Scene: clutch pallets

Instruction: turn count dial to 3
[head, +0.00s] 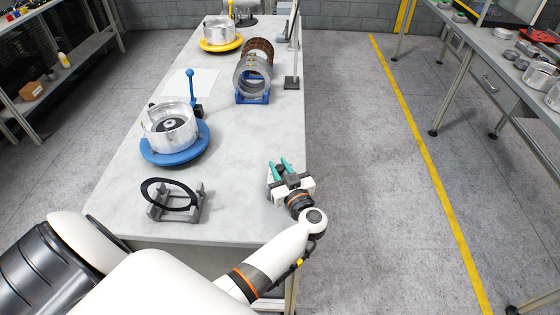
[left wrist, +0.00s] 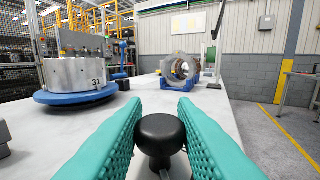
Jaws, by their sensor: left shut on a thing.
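My left gripper (head: 281,168), with teal fingers, is at the right edge of the near part of the bench. It is shut on a round black knob (left wrist: 160,135), which shows between the two fingers in the left wrist view. The knob looks like the count dial's handle, but no dial face, numbers or pointer can be read. In the head view the gripper hides most of what it holds. My right gripper is in neither view.
A silver drum on a blue round base (head: 175,158) stands left of the gripper. A black ring in a grey stand (head: 178,212) is nearer. Metal rings in a blue holder (head: 252,98) and a yellow-based drum (head: 220,46) stand farther back. The floor to the right is clear.

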